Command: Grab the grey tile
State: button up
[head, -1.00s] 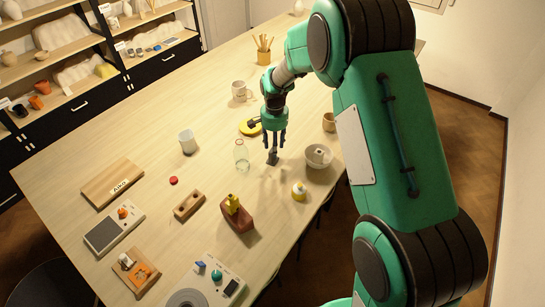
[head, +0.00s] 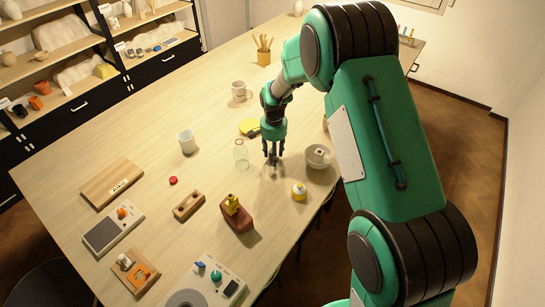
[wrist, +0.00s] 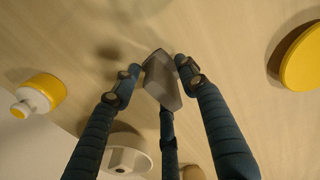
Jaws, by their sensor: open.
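The grey tile (wrist: 161,82) is a small grey block in the wrist view, between the fingertips of my gripper (wrist: 158,88). In the head view my gripper (head: 273,157) points down at the right part of the table, its dark fingers around the spot of the tile, which they mostly hide there. The fingers are spread and open. I cannot tell whether any fingertip touches the tile.
Close to the right of my gripper is a pale bowl (head: 318,157) with a white piece in it. The table (head: 140,145) has free room at left.

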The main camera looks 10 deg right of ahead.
grip_shut()
jog(key=shift+r+p, duration=0.5)
jog(key=shift+r, duration=4.5)
